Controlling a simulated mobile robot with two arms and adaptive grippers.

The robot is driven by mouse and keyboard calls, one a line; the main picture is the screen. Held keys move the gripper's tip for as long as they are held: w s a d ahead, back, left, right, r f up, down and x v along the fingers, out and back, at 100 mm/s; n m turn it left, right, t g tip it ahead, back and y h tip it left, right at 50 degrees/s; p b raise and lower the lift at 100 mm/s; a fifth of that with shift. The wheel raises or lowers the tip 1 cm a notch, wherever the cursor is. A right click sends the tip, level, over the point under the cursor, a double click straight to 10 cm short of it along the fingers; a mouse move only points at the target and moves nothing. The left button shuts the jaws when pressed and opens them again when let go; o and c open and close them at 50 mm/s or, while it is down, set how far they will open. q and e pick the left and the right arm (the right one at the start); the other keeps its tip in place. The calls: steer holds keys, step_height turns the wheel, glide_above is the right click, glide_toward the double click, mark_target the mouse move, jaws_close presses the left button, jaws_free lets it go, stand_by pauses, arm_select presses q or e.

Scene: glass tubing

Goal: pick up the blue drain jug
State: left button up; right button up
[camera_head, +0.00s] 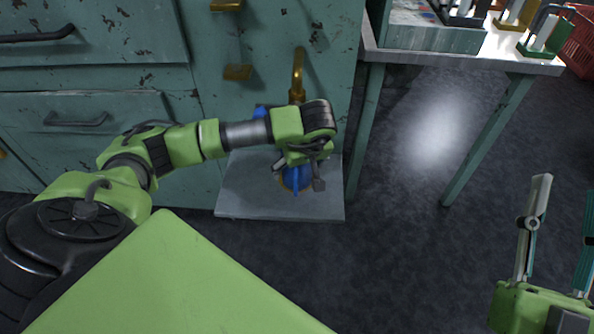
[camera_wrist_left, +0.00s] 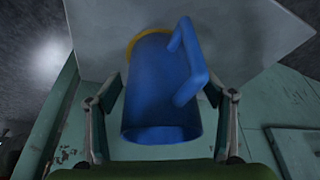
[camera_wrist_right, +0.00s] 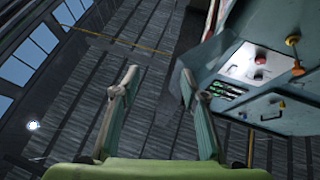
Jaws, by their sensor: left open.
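The blue drain jug (camera_head: 296,181) stands on a grey slab (camera_head: 240,200) at the foot of the green cabinet, below a brass tap (camera_head: 298,75). My left gripper (camera_head: 298,178) covers much of it in the head view. In the left wrist view the jug (camera_wrist_left: 155,95) fills the space between the open fingers of my left gripper (camera_wrist_left: 163,90), with its handle (camera_wrist_left: 188,62) toward the right finger. Whether either finger touches it is not clear. My right gripper (camera_head: 565,185) is open and empty at the lower right, far from the jug.
A yellow ring (camera_wrist_left: 133,42) shows at the jug's far end. The green cabinet (camera_head: 90,80) stands close behind and left of the jug. A workbench (camera_head: 510,60) with leg frames stands to the right, and a red crate (camera_head: 578,45) lies beyond it. The dark floor in front is clear.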

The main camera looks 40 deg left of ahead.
arm_select(q)
steer(key=c, duration=1.5)
steer(key=shift+c, duration=0.7)
steer(key=shift+r, duration=0.2)
